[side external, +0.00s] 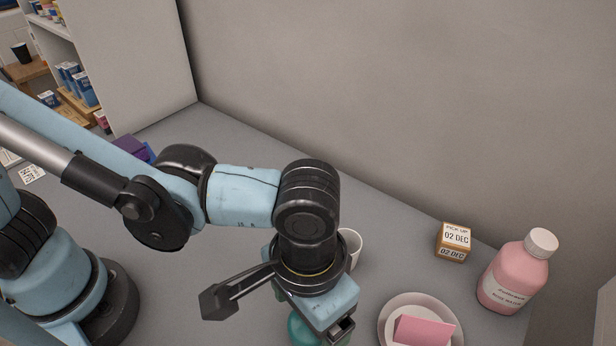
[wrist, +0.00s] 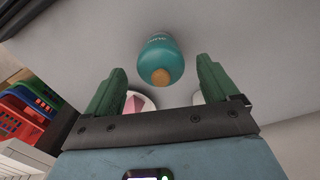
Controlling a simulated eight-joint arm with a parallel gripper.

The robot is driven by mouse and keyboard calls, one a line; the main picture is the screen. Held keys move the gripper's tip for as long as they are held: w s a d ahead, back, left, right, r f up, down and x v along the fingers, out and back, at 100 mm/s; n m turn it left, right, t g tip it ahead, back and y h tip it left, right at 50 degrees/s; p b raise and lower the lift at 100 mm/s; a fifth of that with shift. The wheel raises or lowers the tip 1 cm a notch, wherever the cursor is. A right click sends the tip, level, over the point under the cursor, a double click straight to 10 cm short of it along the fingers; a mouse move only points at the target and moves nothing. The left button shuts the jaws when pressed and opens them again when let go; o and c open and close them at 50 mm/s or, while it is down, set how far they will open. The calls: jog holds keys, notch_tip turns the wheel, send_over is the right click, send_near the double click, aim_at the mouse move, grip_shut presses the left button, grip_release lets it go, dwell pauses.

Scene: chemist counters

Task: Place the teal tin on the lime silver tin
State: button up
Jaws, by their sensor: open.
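A teal rounded object with lettering and a tan, cork-like end (wrist: 163,54) lies ahead of my gripper (wrist: 162,82) in the wrist view. It looks more like a bottle than a tin. The two green fingers are apart and nothing is between their tips. The teal object seems just beyond the fingertips, not touched. In the side external view a teal rounded shape (side external: 302,330) shows below my wrist, partly hidden by it and cut by the bottom edge. I cannot make out a lime silver tin in either view.
A white cup (side external: 353,246) stands just behind my wrist. To the right are a white plate (side external: 447,316) with a pink piece (side external: 424,331), a small date box (side external: 453,243) and a pink bottle (side external: 514,272). A purple box (side external: 131,149) is at the back left. The counter's back middle is clear.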

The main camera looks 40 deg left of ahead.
notch_tip(320, 180, up, 7)
jog(key=shift+r, duration=0.1)
jog(key=shift+w+a+r, duration=0.1)
jog(key=shift+w+a, duration=0.05)
jog(key=shift+a, duration=0.05)
jog(key=w+a+n+t, duration=0.1)
jog(key=w+a+t, duration=0.2)
jog(key=a, duration=1.1)
jog(key=w+a+f+n+t, duration=0.1)
jog(key=w+a+t, duration=0.3)
jog(key=a, duration=1)
jog(key=w, duration=0.2)
jog(key=shift+w+a+n, duration=0.3)
jog(key=shift+w, duration=0.05)
